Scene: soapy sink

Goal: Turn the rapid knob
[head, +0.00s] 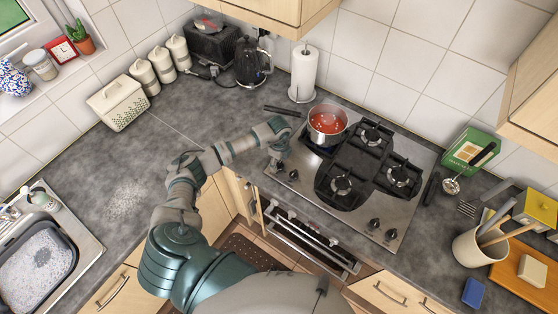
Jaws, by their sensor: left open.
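The steel gas hob (330,215) is set in the dark worktop. Two black knobs (376,224) stand at its front right; another knob (294,175) shows at its front left. I cannot read which of them is the rapid one. My left gripper (277,161) is open, pointing down at the hob's left front edge, close beside the front-left knob. Whether its fingers touch a knob is hidden by the gripper itself. My right gripper is not in view.
A pot of red sauce (327,122) sits on the back-left burner, its handle towards my left wrist. A paper towel roll (303,72) and a kettle (252,62) stand behind. A utensil pot (477,253) stands at right.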

